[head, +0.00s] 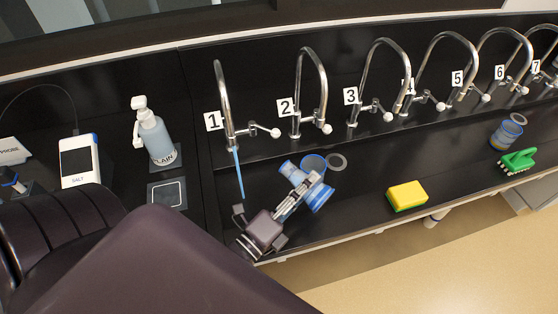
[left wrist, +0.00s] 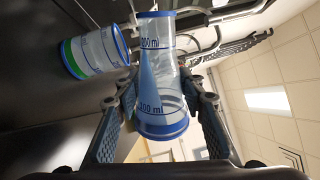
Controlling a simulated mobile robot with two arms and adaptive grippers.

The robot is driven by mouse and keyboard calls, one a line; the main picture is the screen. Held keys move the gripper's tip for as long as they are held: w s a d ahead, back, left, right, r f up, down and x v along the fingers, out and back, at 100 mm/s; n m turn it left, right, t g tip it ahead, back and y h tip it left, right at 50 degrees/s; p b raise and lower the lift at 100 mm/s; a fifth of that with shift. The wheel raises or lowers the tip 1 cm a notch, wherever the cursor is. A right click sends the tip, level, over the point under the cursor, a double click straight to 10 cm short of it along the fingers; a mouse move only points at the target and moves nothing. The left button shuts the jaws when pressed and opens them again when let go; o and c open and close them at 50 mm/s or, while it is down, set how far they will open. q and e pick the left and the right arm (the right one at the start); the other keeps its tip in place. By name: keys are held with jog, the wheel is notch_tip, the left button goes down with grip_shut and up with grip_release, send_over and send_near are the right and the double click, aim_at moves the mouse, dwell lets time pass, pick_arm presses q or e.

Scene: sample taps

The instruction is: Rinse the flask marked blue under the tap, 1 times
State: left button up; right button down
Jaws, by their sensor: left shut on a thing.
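The flask with blue bands (head: 319,198) is tilted in my left gripper (head: 308,186), which is shut on it above the black sink counter. In the left wrist view the clear flask (left wrist: 160,85) sits between both fingers (left wrist: 160,100), its blue rim, base and ml marks showing. Tap 1 (head: 225,100) stands to the left of the flask. A thin blue streak (head: 239,175), like running water, drops below it, apart from the flask. My right gripper is not in view.
A blue-rimmed vessel (head: 314,161) is close behind the held flask; a green-banded one shows in the wrist view (left wrist: 92,52). Taps 2 (head: 322,90) and 3 (head: 365,75) rise behind. A yellow sponge (head: 406,196), green brush (head: 518,161) and soap bottle (head: 155,138) stand around.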

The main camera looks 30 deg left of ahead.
pick_arm(q)
jog(key=shift+a+f+n+y+p, duration=0.2)
jog(key=shift+n+p, duration=0.1)
jog(key=shift+n, duration=0.75)
jog(key=shift+a+f+n+y+p, duration=0.15)
jog(key=shift+n+p, duration=0.1)
jog(key=shift+n, duration=0.8)
dwell(0.9)
jog(key=shift+a+r+n+p, duration=0.1)
jog(key=shift+r+n+p, duration=0.15)
jog(key=shift+n+p, duration=0.25)
jog(key=shift+f, duration=0.1)
